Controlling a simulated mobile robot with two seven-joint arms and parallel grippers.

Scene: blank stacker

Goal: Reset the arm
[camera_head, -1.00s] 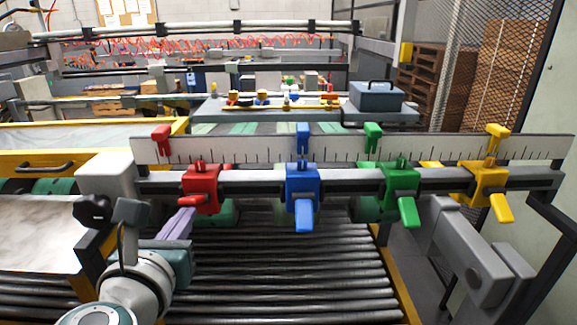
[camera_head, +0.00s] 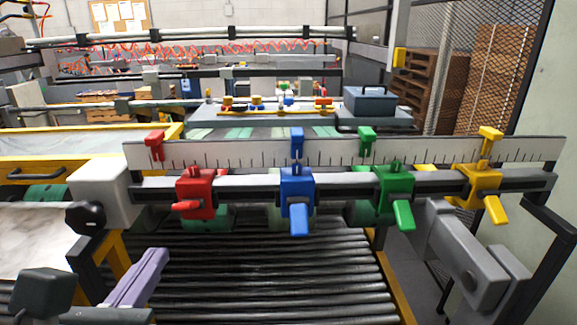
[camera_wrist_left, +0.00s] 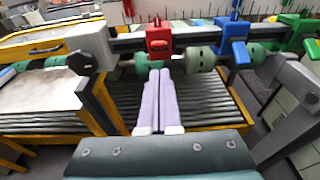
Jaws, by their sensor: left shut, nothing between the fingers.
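My left gripper (camera_head: 150,262) is at the lower left of the head view, with its pale purple fingers together and nothing between them. In the left wrist view its fingers (camera_wrist_left: 158,88) point toward the rail, below the red clamp (camera_wrist_left: 158,43). The red clamp (camera_head: 196,194) sits on the rail with its handle sideways, pointing left. The gripper is apart from it, lower and nearer to me. The blue clamp (camera_head: 297,186), green clamp (camera_head: 392,183) and yellow clamp (camera_head: 479,184) have handles hanging down.
A white ruler (camera_head: 230,152) runs along behind the rail. Black rollers (camera_head: 270,275) lie below it. A black knob (camera_head: 85,217) and white block (camera_head: 98,190) stand at the rail's left end. A grey toolbox (camera_head: 370,101) stands behind.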

